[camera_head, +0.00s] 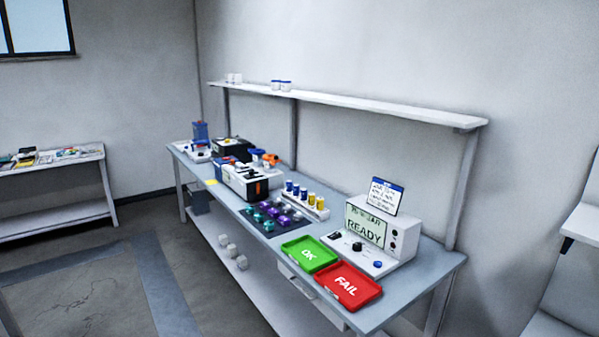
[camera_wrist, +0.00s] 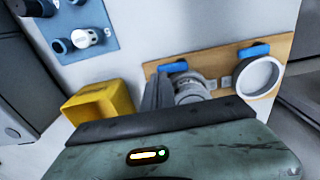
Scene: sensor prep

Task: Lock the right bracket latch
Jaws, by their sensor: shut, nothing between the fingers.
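In the wrist view, a wooden board (camera_wrist: 208,68) carries two round brackets side by side. The right bracket (camera_wrist: 279,72) is a pale ring, with a blue latch (camera_wrist: 254,50) lying across its upper left edge. The left bracket holds a grey round part (camera_wrist: 192,92), with another blue latch (camera_wrist: 173,67) above it. My gripper (camera_wrist: 158,80) is shut and empty. Its grey fingers stand just left of the grey part, apart from the right latch; whether they touch the left bracket I cannot tell. My gripper and the brackets cannot be made out in the head view.
In the wrist view, a yellow bin (camera_wrist: 100,103) stands left of the board, and a blue panel (camera_wrist: 75,28) with knobs is at upper left. The head view shows a long workbench (camera_head: 418,288) with a green OK tray (camera_head: 325,262), a red FAIL tray (camera_head: 372,285) and several devices.

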